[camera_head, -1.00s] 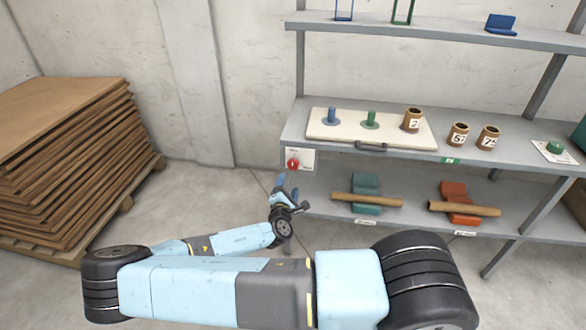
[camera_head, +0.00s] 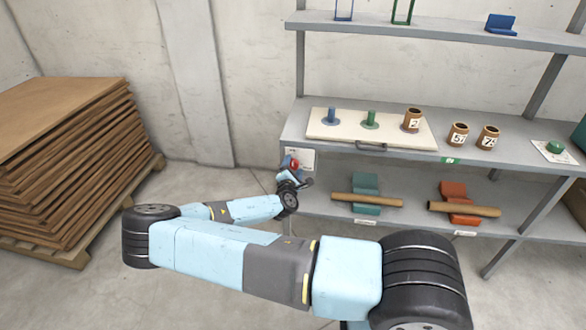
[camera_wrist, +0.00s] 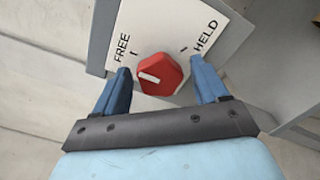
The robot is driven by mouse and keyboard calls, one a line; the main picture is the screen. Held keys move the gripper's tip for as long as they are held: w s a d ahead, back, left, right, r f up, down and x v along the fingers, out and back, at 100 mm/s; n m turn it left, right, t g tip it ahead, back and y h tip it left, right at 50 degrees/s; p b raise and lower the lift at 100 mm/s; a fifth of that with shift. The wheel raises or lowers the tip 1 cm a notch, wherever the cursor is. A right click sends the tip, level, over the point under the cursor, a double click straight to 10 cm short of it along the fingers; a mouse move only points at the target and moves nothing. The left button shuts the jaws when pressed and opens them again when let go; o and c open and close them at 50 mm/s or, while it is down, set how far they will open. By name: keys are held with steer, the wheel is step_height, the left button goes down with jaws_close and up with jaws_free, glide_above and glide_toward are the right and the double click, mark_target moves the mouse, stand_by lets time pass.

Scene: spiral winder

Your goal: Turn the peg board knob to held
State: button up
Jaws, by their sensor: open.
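The red knob (camera_wrist: 160,75) sits on a white plate (camera_wrist: 196,17) marked FREE on the left and HELD on the right. The knob's white pointer line slants toward its upper left, on the FREE side. My gripper (camera_wrist: 162,80) is open, with one blue finger on each side of the knob and gaps between. In the head view the knob (camera_head: 294,163) shows at the shelf's left front corner, with my gripper (camera_head: 289,170) right at it. The peg board (camera_head: 330,131) lies on the middle shelf with a blue peg, a green peg and a brown cup.
Two more numbered cups (camera_head: 458,135) stand right of the board. On the lower shelf, brown tubes (camera_head: 367,200) rest on green and orange cradles. Stacked brown sheets (camera_head: 70,150) stand at left. The floor between is clear.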

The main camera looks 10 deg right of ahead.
steer(key=c, duration=1.1)
steer(key=shift+o, duration=0.2)
steer(key=shift+f+m, duration=0.1)
steer(key=shift+m, duration=0.2)
steer(key=m, duration=0.6)
steer(key=shift+s+d+f, duration=0.1)
steer(key=shift+s+f, duration=0.05)
steer(key=m, duration=0.5)
steer(key=shift+f+m, duration=0.1)
steer(key=shift+m, duration=0.2)
steer(key=m, duration=0.6)
steer(key=shift+f, duration=0.1)
steer(key=m, duration=0.5)
steer(key=shift+a+m, duration=0.3)
